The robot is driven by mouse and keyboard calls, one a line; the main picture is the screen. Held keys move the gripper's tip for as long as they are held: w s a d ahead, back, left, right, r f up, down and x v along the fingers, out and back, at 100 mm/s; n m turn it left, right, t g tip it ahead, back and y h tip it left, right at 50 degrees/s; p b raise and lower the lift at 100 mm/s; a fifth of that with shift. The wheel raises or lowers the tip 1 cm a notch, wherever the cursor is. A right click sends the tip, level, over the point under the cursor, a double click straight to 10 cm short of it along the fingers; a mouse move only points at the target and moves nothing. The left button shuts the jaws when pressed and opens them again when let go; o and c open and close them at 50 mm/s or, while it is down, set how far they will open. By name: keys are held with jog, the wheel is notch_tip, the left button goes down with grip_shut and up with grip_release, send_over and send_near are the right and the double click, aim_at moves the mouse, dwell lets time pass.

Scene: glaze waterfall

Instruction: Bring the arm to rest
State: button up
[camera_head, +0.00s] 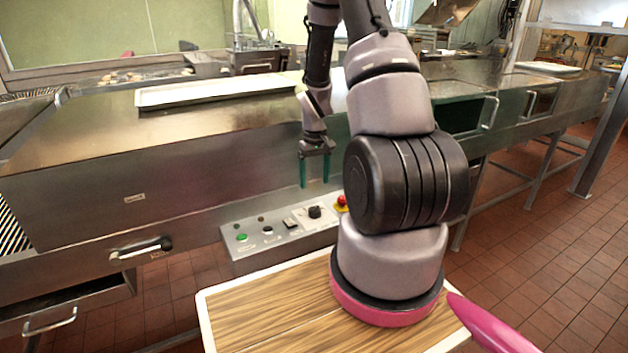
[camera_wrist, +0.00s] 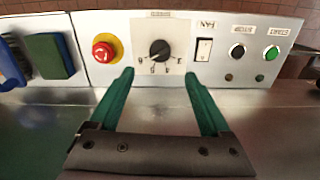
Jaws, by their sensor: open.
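My gripper (camera_head: 316,170) hangs downward in front of the steel machine, just above its control panel (camera_head: 280,231). Its two green fingers are apart with nothing between them. In the wrist view my gripper (camera_wrist: 158,85) is open, and its fingertips lie near the panel's black rotary knob (camera_wrist: 160,50), on either side of it. Whether the fingers touch the panel I cannot tell. My arm comes down from the top of the head view to the gripper.
The panel also carries a red emergency button (camera_wrist: 103,52), a rocker switch (camera_wrist: 204,49) and a green button (camera_wrist: 271,52). A white tray (camera_head: 215,92) lies on the steel machine top (camera_head: 100,130). Open tiled floor (camera_head: 560,240) is at right.

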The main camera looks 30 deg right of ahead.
jog(key=s+a+r+m+t, duration=0.1)
jog(key=s+a+r+t, duration=0.15)
jog(key=r, duration=0.95)
jog(key=s+a+r+m+t, duration=0.1)
jog(key=a+r, duration=0.2)
jog(key=r, duration=0.8)
jog(key=s+a+r+t+y, duration=0.1)
jog(key=s+a+r+t, duration=0.1)
jog(key=s+a+r, duration=0.2)
jog(key=s+a+r+m+t+y, duration=0.1)
jog(key=s+a+r, duration=0.3)
jog(key=s+r, duration=0.7)
jog(key=shift+s+m+t, duration=0.3)
jog(key=shift+s+t, duration=0.05)
jog(key=shift+s, duration=0.3)
